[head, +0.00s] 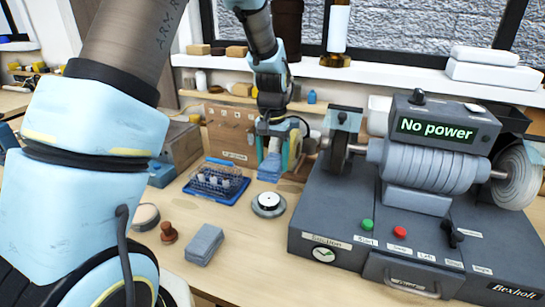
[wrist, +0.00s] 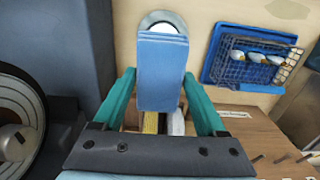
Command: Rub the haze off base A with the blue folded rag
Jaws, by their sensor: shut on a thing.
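The blue folded rag (head: 270,168) is between the fingers of my gripper (head: 276,150). In the wrist view the rag (wrist: 162,75) sticks out beyond the teal fingers (wrist: 160,88). A round metal base with a pale centre (head: 268,204) lies flat on the table, just in front of the rag in the head view. It also shows at the top of the wrist view (wrist: 163,18), where the rag hides its lower part. The rag looks apart from it, above the table. I can read no letter on this base, and cannot make out the haze.
A grey machine (head: 330,225) reading "No power" stands at right. A blue wire basket (head: 217,180) is left of the base. A round lidded piece (head: 145,217), a brown stamp-like knob (head: 168,233) and a grey block (head: 204,244) stand at front left. A wooden box (head: 232,130) is behind.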

